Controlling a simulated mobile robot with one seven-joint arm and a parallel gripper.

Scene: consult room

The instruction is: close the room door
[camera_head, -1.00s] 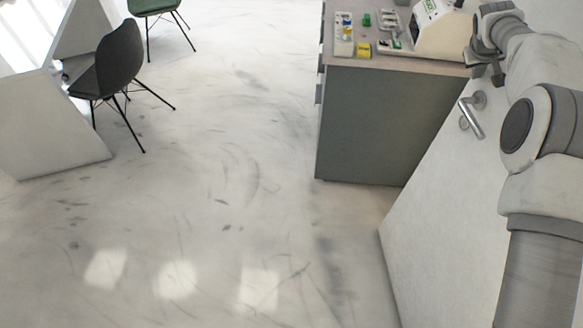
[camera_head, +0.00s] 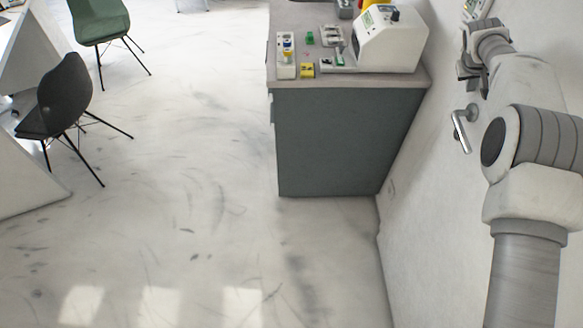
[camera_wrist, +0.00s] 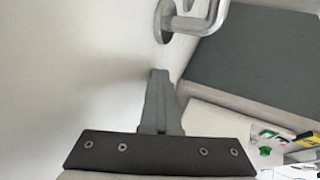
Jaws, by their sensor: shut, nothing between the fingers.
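The door is a white panel (camera_head: 440,230) at the right in the head view, standing ajar or open; its exact angle is hard to tell. It carries a silver lever handle (camera_head: 463,130), which also shows at the top of the wrist view (camera_wrist: 190,20). My gripper (camera_head: 470,72) is just above and beyond the handle in the head view, partly hidden by its own wrist. In the wrist view my gripper's fingers (camera_wrist: 159,80) are together, empty, beside the pale door surface (camera_wrist: 60,70) and apart from the handle.
A grey-green cabinet (camera_head: 335,140) with a white device (camera_head: 390,42) and small coloured items on top stands left of the door. A black chair (camera_head: 62,95), a green chair (camera_head: 98,20) and a white desk (camera_head: 25,180) are at the left. The floor (camera_head: 200,200) between is clear.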

